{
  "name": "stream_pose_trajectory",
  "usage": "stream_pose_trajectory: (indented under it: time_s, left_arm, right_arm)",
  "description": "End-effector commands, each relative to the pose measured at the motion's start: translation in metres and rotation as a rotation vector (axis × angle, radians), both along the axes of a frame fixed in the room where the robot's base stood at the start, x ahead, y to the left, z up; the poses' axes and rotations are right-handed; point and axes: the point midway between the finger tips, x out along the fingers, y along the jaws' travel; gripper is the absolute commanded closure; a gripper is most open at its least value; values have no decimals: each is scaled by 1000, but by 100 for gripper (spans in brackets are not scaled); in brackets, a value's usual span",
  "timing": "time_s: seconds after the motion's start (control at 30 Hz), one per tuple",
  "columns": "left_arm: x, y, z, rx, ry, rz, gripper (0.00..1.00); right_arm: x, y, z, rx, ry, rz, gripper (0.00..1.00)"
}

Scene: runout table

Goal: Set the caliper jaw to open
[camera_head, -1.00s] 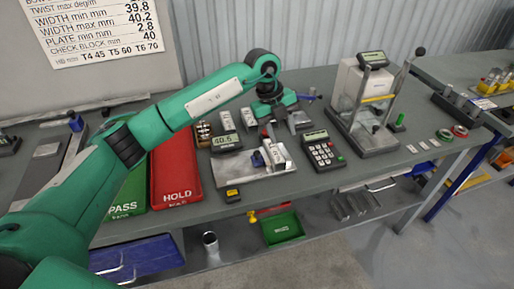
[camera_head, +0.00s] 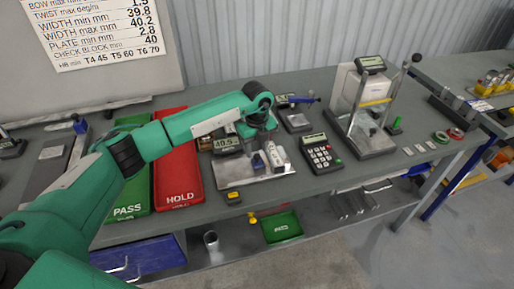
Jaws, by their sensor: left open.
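My left arm comes in from the left, and its gripper (camera_head: 257,143) points down, open, over the back edge of a pale metal plate (camera_head: 232,177). A small instrument with a lit display reading about 40.5 (camera_head: 228,144) stands at the plate's back left, just left of the gripper; it looks like the caliper. Its jaw cannot be made out, and the arm and gripper cover part of that area. A dark blue piece and pale cylindrical pieces (camera_head: 277,158) are on the plate close below the fingers; I cannot tell whether they touch. My right gripper is not in view.
A red HOLD tray (camera_head: 178,180) and green PASS tray (camera_head: 133,195) lie left. A keypad device (camera_head: 321,153) lies right of the plate, and a stand with a display (camera_head: 371,64) rises behind it. A yellow-black block (camera_head: 233,196) sits near the front edge.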

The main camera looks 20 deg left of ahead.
Motion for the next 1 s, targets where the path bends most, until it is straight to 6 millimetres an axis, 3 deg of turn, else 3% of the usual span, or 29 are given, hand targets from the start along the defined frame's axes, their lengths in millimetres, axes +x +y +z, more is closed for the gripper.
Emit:
stream_pose_trajectory:
  time_s: [0.2,0.47,0.5,0.7,1.0]
  left_arm:
    - [0,0,-17,-1,1,0,57]
    - [0,0,-19,-1,0,-1,57]
    - [0,0,-19,-1,0,-1,59]
    - [0,0,-19,-1,0,-1,98]
    - [-5,9,-19,0,0,1,100]
  right_arm:
    - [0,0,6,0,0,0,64]
    - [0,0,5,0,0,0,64]
    - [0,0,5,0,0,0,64]
    - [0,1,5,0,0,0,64]
    - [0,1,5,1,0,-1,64]
